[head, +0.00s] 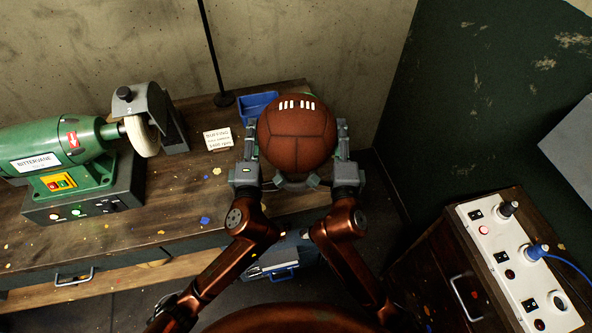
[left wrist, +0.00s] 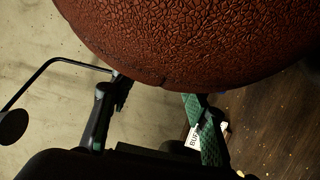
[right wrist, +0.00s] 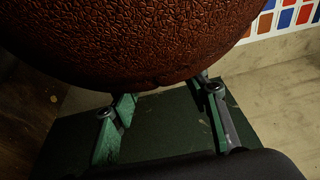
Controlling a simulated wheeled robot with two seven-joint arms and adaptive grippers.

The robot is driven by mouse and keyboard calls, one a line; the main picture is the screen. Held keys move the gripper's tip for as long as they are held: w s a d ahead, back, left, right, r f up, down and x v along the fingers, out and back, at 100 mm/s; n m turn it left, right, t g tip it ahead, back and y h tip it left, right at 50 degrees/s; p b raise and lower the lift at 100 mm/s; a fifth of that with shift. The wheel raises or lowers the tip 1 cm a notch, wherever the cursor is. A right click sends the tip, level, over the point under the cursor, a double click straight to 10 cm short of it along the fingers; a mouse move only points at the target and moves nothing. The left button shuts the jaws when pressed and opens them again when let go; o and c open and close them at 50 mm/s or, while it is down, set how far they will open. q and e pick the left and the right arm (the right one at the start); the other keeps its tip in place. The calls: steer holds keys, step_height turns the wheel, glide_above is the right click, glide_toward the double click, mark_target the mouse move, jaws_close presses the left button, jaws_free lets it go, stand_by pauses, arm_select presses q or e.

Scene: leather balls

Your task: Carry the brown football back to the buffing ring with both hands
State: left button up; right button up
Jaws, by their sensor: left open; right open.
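The brown football (head: 297,135), a panelled leather ball with white laces, is between my two grippers at the right end of the bench. My left gripper (head: 249,150) is open at its left side, and my right gripper (head: 343,150) is open at its right side. The ball's pebbled skin fills the top of the left wrist view (left wrist: 190,40) and the right wrist view (right wrist: 130,40), close to the spread fingers. Exact contact is hard to tell. A buffing sign (head: 218,138) stands left of the ball. I cannot make out the buffing ring.
A green buffing machine (head: 60,150) with a pale wheel (head: 141,136) stands on the wooden bench (head: 160,215) at left. A blue bin (head: 256,105) and a black pole (head: 213,50) stand behind. A cabinet with a switch panel (head: 520,268) is at right.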

arm_select(q)
steer(key=shift+s+d+h, duration=0.15)
steer(key=shift+d+h, duration=0.25)
steer(key=shift+d, duration=0.05)
arm_select(e)
steer(key=shift+s+a, duration=0.1)
steer(key=shift+a, duration=0.55)
arm_select(q)
step_height(320, 180, down, 7)
steer(key=b, duration=0.4)
steer(key=shift+w+g, duration=0.3)
steer(key=shift+w, duration=0.15)
arm_select(e)
step_height(320, 180, down, 7)
steer(key=shift+w, duration=0.45)
arm_select(q)
steer(key=shift+a+r, duration=0.15)
steer(key=shift+a, duration=0.2)
steer(key=o, duration=0.5)
steer(key=shift+a, duration=0.6)
arm_select(e)
steer(key=shift+d+r, duration=0.1)
steer(key=shift+d, duration=0.8)
arm_select(q)
steer(key=shift+a, duration=0.1)
arm_select(e)
steer(key=o, duration=0.5)
steer(key=shift+d, duration=0.1)
